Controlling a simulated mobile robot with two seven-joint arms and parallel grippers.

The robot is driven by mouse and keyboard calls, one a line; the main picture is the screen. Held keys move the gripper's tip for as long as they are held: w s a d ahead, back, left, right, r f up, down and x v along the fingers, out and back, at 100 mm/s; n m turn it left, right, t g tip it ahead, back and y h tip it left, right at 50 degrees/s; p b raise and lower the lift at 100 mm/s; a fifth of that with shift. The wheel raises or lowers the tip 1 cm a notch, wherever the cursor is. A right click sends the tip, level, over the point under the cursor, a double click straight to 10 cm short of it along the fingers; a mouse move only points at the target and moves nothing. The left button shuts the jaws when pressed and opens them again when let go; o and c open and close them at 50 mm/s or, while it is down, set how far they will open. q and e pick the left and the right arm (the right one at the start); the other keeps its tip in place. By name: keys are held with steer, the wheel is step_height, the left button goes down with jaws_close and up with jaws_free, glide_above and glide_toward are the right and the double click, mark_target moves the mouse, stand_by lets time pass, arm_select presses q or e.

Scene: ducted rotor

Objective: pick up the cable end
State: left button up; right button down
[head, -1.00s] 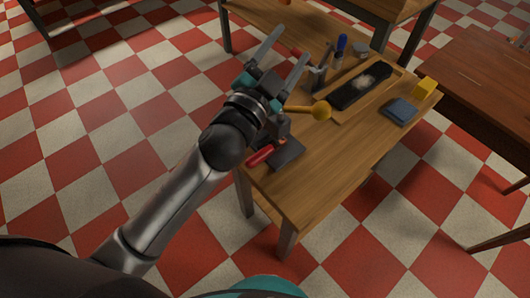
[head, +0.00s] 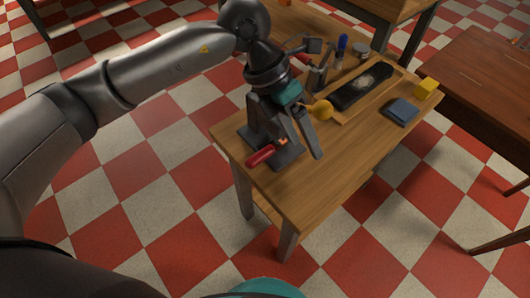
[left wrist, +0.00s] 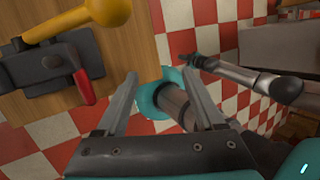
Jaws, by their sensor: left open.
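In the left wrist view the red piece (left wrist: 84,87) is left of the fingers, beside the dark fixture. My left gripper (head: 291,146) points down over the fixture and partly hides it. It is open and empty; in the left wrist view its fingertips (left wrist: 160,77) have floor and my teal base behind them. My right gripper (left wrist: 200,62) shows small at the end of its arm.
A yellow ball-ended lever (head: 321,110) rises close beside my left gripper. The near right tabletop (head: 330,170) is clear.

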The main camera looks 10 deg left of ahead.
arm_select(q)
steer(key=w+a+t+y, duration=0.1)
steer(key=w+a+y, duration=0.15)
steer(key=a, duration=0.25)
steer(key=w+a+y, duration=0.1)
steer(key=a+y, duration=0.2)
steer(key=a, duration=0.3)
steer(key=b, duration=0.3)
glide_above(253, 159)
steer(key=shift+n, duration=0.4)
steer(key=f, duration=0.9)
steer(key=shift+w+a+f, duration=0.1)
steer(key=shift+a+f, duration=0.05)
steer(key=shift+a, duration=0.15)
steer(key=shift+s+d+f+b, duration=0.15)
steer(key=shift+f+b, duration=0.15)
steer(key=shift+f, duration=0.8)
steer(key=shift+s+d+f+b, duration=0.1)
steer(key=shift+f+b, duration=0.2)
steer(key=shift+f, duration=0.8)
steer(key=shift+w+f, duration=0.1)
steer(key=shift+f, duration=0.7)
arm_select(e)
steer(key=w+a, duration=0.3)
steer(key=w, duration=0.4)
steer(key=shift+w+r, duration=0.15)
steer(key=shift+r, duration=0.25)
steer(key=shift+a, duration=0.1)
arm_select(q)
jaws_close()
